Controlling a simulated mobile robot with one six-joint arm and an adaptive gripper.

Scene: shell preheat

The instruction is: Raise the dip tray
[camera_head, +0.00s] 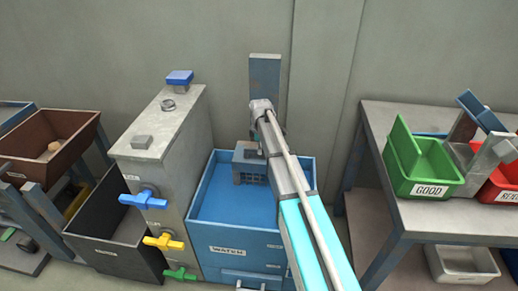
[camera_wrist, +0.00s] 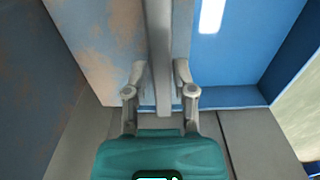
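A grey slotted box, which looks like the dip tray (camera_head: 250,165), sits at the back of the blue water tank (camera_head: 215,238), partly behind my arm. My gripper (camera_head: 261,104) is above the tank's back edge, in front of an upright blue-grey post (camera_head: 265,75). In the wrist view my gripper (camera_wrist: 160,75) has one finger on each side of a long grey bar (camera_wrist: 160,30). The fingertips are very close to the bar; I cannot tell whether they press on it. How the bar joins the tray is hidden.
A grey cabinet (camera_head: 165,125) with blue, yellow and green valves stands left of the tank. A dark open bin (camera_head: 115,220) is beyond it. On the right, a grey table (camera_head: 420,215) holds a green GOOD bin (camera_head: 430,188) and a red bin (camera_head: 507,195).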

